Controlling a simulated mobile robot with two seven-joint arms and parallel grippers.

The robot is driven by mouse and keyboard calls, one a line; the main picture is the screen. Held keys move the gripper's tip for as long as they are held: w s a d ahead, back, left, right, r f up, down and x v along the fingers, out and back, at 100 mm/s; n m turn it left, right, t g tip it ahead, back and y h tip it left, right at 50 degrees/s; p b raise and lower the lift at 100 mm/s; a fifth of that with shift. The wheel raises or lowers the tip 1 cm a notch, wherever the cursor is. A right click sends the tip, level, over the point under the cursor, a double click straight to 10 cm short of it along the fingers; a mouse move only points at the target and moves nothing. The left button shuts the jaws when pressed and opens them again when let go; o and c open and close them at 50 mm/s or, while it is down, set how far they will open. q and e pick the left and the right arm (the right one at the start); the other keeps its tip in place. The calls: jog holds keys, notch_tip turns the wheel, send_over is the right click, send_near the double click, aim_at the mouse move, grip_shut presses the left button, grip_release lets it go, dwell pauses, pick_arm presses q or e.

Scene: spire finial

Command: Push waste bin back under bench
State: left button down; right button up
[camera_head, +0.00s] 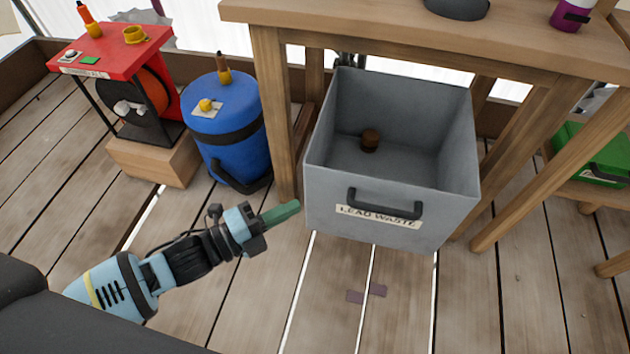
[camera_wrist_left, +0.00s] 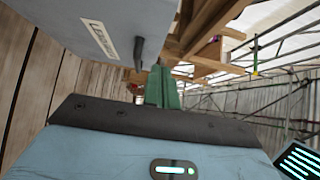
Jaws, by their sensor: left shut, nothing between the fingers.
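The grey waste bin (camera_head: 390,215), labelled "LEAD WASTE", stands on the plank floor, partly under the wooden bench (camera_head: 400,40) and sticking out in front of it. A small brown object (camera_head: 370,140) lies inside. The bin's dark handle (camera_head: 385,204) is on its front face. My left gripper (camera_head: 292,207), with green fingers, is shut and empty beside the bin's front left corner; contact cannot be told. In the left wrist view the bin (camera_wrist_left: 120,30) fills the upper left, with the shut fingers (camera_wrist_left: 160,88) near its handle. My right gripper is not in view.
A blue drum (camera_head: 230,135) and a red-topped unit (camera_head: 110,50) stand left of the bench. Bench legs flank the bin closely. A green box (camera_head: 592,155) is at the right.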

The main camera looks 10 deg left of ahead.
aim_at(332, 174)
pick_arm(q)
jog(key=w+d, duration=0.1)
jog(key=w, duration=0.1)
jog(key=w+d+b, duration=0.1)
jog(key=w, duration=0.1)
jog(key=w+d+b, duration=0.1)
jog(key=w, duration=0.2)
jog(key=shift+d+f, duration=0.1)
jog(key=shift+d, duration=0.2)
jog(key=shift+w, duration=0.35)
